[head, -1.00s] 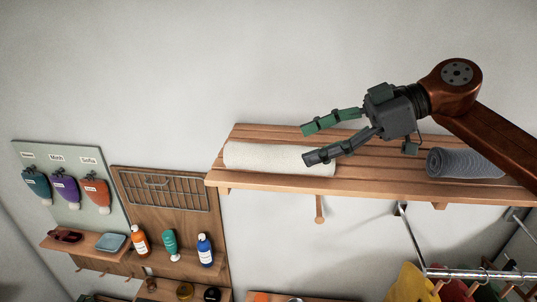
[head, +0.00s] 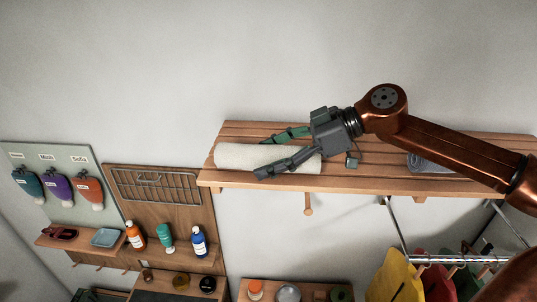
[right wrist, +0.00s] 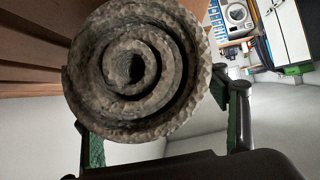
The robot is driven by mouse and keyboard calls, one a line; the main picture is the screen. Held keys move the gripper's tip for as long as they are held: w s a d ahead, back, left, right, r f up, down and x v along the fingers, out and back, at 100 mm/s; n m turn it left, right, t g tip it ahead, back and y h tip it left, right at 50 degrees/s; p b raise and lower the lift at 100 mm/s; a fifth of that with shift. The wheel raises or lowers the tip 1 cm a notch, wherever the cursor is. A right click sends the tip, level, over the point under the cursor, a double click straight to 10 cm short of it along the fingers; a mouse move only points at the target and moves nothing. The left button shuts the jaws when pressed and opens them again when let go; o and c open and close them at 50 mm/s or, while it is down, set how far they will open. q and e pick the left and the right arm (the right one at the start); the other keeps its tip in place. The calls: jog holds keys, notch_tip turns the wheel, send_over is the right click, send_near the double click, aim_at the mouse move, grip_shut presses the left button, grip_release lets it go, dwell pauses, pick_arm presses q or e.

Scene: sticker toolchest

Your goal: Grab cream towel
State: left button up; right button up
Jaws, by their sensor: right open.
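The cream towel (head: 238,158) is a rolled cylinder lying lengthwise on the slatted wooden shelf (head: 330,187) in the head view. In the right wrist view its spiral end (right wrist: 140,68) fills the upper middle, close to the camera. My right gripper (head: 268,157) is open at the towel's right part, with one finger along the far side and one along the near side. In the right wrist view the fingers (right wrist: 165,130) show on either side of the roll's end. I cannot tell whether they touch it. My left gripper is not in view.
A grey rolled towel (head: 428,163) lies on the shelf to the right, partly behind my right arm. A clothes rail (head: 455,259) with coloured garments hangs below right. Bottles (head: 198,242) stand on a lower ledge at left. The wall above the shelf is clear.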

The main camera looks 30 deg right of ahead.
jog(key=shift+c, duration=0.2)
jog(key=c, duration=1.3)
jog(key=shift+c, duration=0.2)
